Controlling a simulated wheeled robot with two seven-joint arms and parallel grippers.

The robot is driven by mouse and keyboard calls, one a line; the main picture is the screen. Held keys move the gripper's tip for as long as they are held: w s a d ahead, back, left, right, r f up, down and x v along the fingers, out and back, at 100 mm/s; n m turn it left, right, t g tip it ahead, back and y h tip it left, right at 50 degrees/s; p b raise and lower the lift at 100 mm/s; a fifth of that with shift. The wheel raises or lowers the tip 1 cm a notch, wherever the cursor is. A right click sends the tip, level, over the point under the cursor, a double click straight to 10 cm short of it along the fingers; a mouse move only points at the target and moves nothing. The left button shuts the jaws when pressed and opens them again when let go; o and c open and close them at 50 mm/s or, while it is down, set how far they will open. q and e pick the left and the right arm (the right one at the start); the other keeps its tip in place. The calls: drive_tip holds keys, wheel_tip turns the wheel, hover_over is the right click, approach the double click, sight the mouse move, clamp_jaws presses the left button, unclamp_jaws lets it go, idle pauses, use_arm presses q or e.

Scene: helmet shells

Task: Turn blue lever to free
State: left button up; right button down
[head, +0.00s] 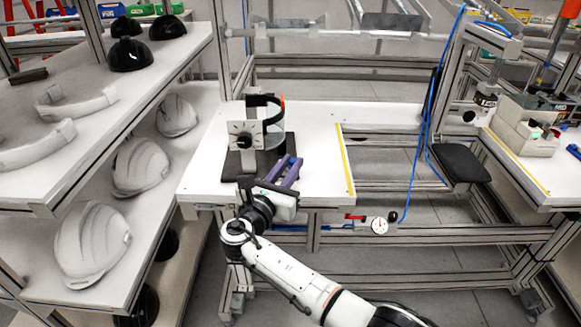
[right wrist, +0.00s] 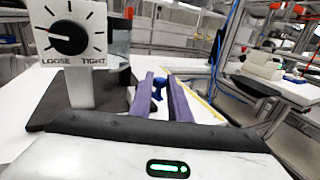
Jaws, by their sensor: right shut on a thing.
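My right gripper (head: 289,163) reaches in over the white table, beside the device with the dial. In the right wrist view its two purple fingers (right wrist: 162,92) are closed on a small dark blue piece, the blue lever (right wrist: 157,88), held between the tips. Most of the lever is hidden by the fingers, so its direction cannot be told. The device's white dial plate (head: 245,136) has a black knob and tick marks. In the right wrist view the dial plate (right wrist: 85,20) reads LOOSE and TIGHT, and its knob points left. My left gripper is not in view.
The device's dark base (head: 240,165) stands on the white table (head: 322,140), with a yellow strip (head: 345,162) along the right edge. Shelves at left hold white helmet shells (head: 92,245) and black ones (head: 129,54). A gauge (head: 379,226) hangs below the table.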

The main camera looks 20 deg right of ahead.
drive_tip(key=c, duration=1.7)
unclamp_jaws()
drive_tip(key=v, duration=1)
drive_tip(key=shift+s+a, duration=0.1)
drive_tip(key=shift+s, duration=0.05)
